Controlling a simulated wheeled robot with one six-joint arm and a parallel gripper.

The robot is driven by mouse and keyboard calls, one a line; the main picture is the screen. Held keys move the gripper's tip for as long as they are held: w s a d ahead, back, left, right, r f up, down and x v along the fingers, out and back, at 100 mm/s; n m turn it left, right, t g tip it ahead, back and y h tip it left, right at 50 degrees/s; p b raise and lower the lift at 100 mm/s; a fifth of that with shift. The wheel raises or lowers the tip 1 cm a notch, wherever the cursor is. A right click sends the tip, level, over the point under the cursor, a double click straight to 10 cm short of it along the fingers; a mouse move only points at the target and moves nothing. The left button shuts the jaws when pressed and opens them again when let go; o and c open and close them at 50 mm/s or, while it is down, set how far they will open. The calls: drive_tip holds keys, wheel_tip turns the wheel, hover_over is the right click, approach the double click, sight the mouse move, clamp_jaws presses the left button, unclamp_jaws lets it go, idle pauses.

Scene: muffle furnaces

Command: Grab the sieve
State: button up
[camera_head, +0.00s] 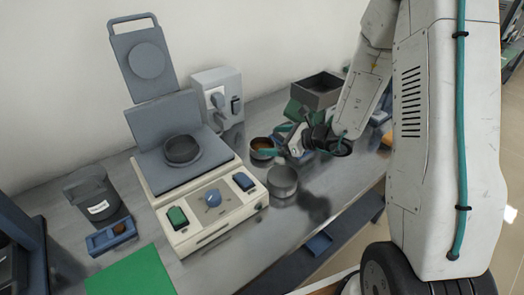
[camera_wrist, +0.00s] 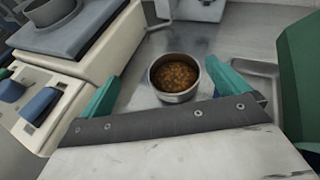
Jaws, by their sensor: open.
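A round metal vessel with brown granular content (camera_wrist: 176,94), which looks like the sieve, stands on the metal bench between the teal fingers in the wrist view. It also shows in the head view (camera_head: 261,154), partly hidden by my gripper. My gripper (camera_wrist: 162,72) is open, its fingers apart on either side of the vessel. In the head view my gripper (camera_head: 272,140) reaches in from the right, low over the bench. A plain grey round container (camera_head: 283,188) stands in front of it; I cannot tell whether that is a sieve too.
A cream machine (camera_head: 205,225) with a dark round dish (camera_head: 182,151) on its grey plate stands to the left. A dark open bin (camera_head: 317,90) and a white box (camera_head: 217,92) are behind. A dark pot (camera_head: 92,195) and blue tray (camera_head: 110,237) are at the far left.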

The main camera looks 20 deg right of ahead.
sight(252, 143)
drive_tip(key=shift+w+d+f+m, duration=0.2)
drive_tip(key=shift+d+f+m, duration=0.2)
drive_tip(key=shift+f, duration=0.15)
drive_tip(key=shift+w+a+f+h, duration=0.1)
drive_tip(key=shift+w+f+h, duration=0.15)
drive_tip(key=shift+h, duration=0.05)
drive_tip(key=shift+x, duration=0.95)
drive_tip(key=x, duration=0.5)
drive_tip(key=shift+w+f, duration=0.15)
drive_tip(key=shift+f, duration=0.35)
drive_tip(key=shift+d, duration=0.2)
drive_tip(key=c, duration=1)
drive_tip(key=shift+c, duration=0.2)
drive_tip(key=shift+r, duration=0.15)
